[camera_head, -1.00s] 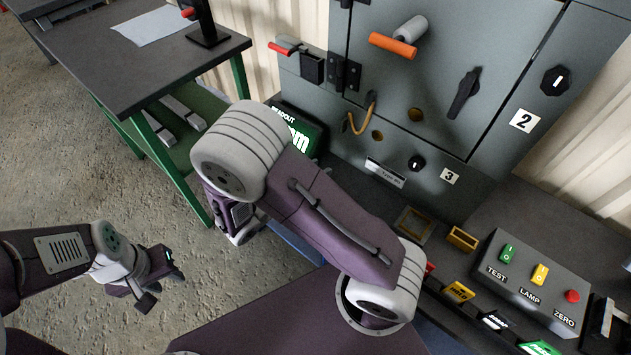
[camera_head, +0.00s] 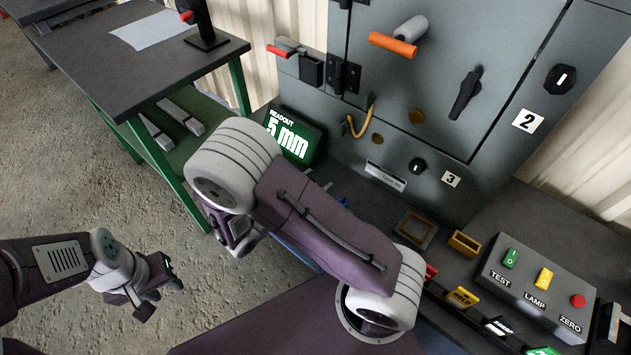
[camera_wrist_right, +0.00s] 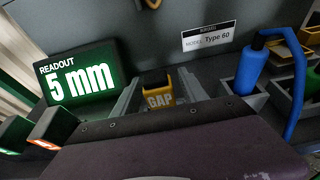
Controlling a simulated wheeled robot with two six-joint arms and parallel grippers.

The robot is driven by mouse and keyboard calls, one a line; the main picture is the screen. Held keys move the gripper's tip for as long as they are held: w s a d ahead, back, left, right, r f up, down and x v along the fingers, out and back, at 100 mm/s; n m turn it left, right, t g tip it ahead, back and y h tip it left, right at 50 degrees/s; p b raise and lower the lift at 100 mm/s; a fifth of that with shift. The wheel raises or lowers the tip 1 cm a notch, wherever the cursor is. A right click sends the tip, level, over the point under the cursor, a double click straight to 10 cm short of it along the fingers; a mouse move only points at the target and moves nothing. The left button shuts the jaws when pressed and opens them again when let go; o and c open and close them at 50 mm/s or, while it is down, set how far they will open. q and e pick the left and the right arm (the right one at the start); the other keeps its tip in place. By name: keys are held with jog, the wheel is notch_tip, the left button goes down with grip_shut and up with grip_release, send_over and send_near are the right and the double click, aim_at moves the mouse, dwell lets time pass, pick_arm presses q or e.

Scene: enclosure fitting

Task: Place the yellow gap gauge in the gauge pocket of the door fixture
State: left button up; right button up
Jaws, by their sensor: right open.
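The yellow gap gauge (camera_wrist_right: 158,97), with a dark top and the word GAP, stands upright in the right wrist view. It is between the two grey fingers of my right gripper (camera_wrist_right: 160,101), which is open, with room on either side. The gauge's lower part is hidden by the purple gripper body. I cannot tell whether a pocket lies under it. In the head view my right arm hides the right gripper and the gauge. My left gripper (camera_head: 160,288) hangs over the floor at the lower left, small and dark, with no object visible in it.
A green readout (camera_head: 294,136) shows 5 mm beside the grey cabinet (camera_head: 440,70). A blue handle (camera_wrist_right: 250,70) with a cable stands right of the gauge. A control box (camera_head: 535,285), small yellow bin (camera_head: 464,243) and open frame (camera_head: 416,230) occupy the right bench.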

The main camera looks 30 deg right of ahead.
jog(key=p+v, duration=0.5)
jog(key=v, duration=0.6)
jog(key=shift+s+a+r+p, duration=0.15)
jog(key=shift+a+p, duration=0.1)
jog(key=shift+p, duration=0.05)
